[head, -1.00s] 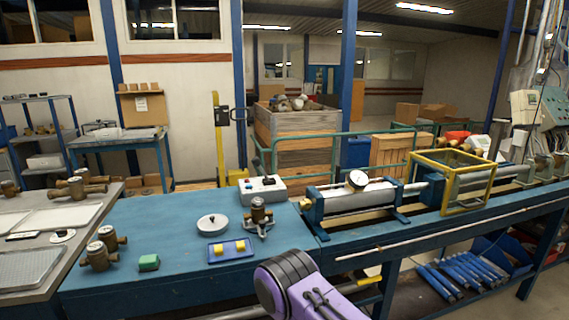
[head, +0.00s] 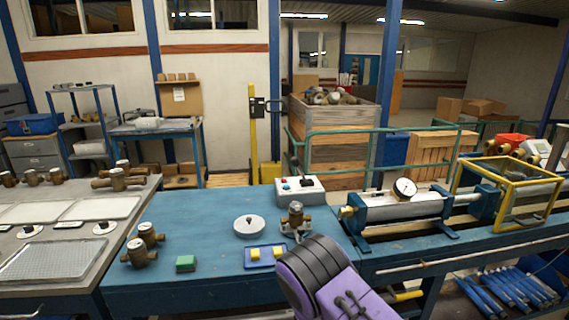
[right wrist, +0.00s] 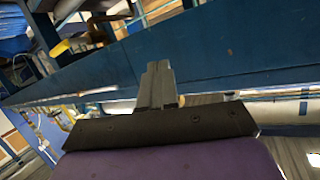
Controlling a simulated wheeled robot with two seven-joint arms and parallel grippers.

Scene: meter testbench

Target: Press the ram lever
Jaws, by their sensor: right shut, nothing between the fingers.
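A lever-like bar with a yellow grip (head: 408,296) sticks out below the front edge of the blue bench, just right of my purple right arm; I cannot tell for sure that it is the ram lever. A yellow-tipped part also shows at upper left in the right wrist view (right wrist: 60,48). The long bench fixture (head: 400,207) with a round dial gauge (head: 404,188) lies on the bench. My right gripper (right wrist: 158,75) is shut and empty in the right wrist view, in front of the blue bench edge. My left gripper is not in view.
The blue bench (head: 200,285) carries a control box (head: 299,190), a brass meter (head: 296,216), a white disc (head: 249,226), a blue-yellow block (head: 265,257) and a green block (head: 186,263). A yellow frame guard (head: 500,220) stands at right. Blue bars (head: 505,292) lie below.

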